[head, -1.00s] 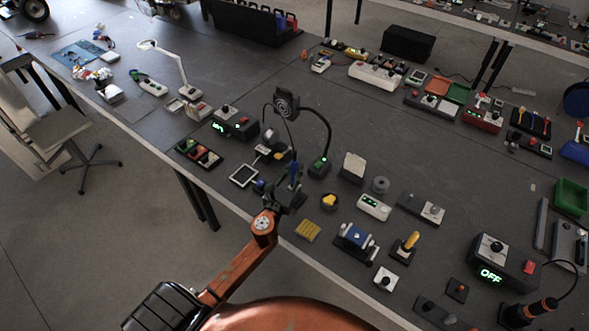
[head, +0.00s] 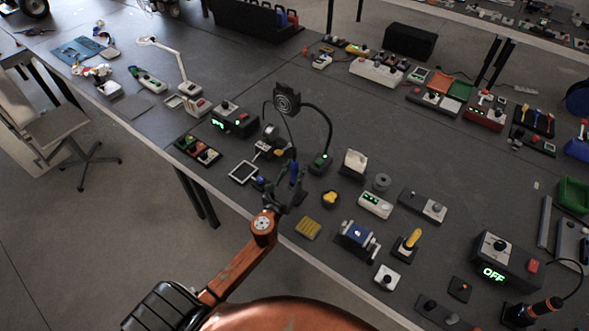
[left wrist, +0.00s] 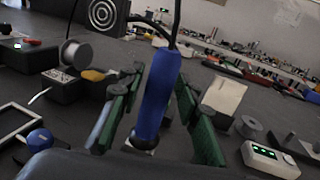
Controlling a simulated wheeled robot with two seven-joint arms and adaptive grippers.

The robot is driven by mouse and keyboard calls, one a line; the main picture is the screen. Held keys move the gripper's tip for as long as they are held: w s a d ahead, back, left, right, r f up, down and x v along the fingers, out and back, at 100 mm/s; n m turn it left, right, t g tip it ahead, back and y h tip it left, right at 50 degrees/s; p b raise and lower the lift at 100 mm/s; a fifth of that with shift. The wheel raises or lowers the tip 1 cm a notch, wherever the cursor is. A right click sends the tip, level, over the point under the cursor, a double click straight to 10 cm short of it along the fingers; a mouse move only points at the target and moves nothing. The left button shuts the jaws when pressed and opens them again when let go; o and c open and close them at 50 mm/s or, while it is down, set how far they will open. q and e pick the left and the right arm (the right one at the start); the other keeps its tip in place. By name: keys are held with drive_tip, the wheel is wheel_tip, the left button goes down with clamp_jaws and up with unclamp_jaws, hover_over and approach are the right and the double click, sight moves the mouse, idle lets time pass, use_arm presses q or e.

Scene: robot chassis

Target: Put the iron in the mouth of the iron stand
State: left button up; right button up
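The iron (head: 293,172) has a blue handle and a black cable rising from its top. My left gripper (head: 287,187) is around the handle near the table's front edge. The iron's lower end is mostly hidden by the gripper. What looks like the iron stand (head: 271,137), with a grey round holder and yellow sponge, is just behind the gripper. In the wrist view its grey holder (left wrist: 76,53) is left of the iron. My right gripper is not in view.
A black fan on a bent arm (head: 287,98) rises behind the gripper. A station with a green display (head: 235,119) is at left. Another iron with an orange handle (head: 541,308) is at far right.

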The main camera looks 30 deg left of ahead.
use_arm(q)
drive_tip(key=shift+o, duration=0.9)
drive_tip(key=shift+s+f, duration=0.1)
drive_tip(key=shift+s, duration=0.05)
drive_tip(key=shift+s+d, duration=0.1)
drive_tip(key=shift+s, duration=0.25)
drive_tip(key=s+d, duration=0.2)
drive_tip(key=s, duration=0.8)
drive_tip(key=shift+s, duration=0.4)
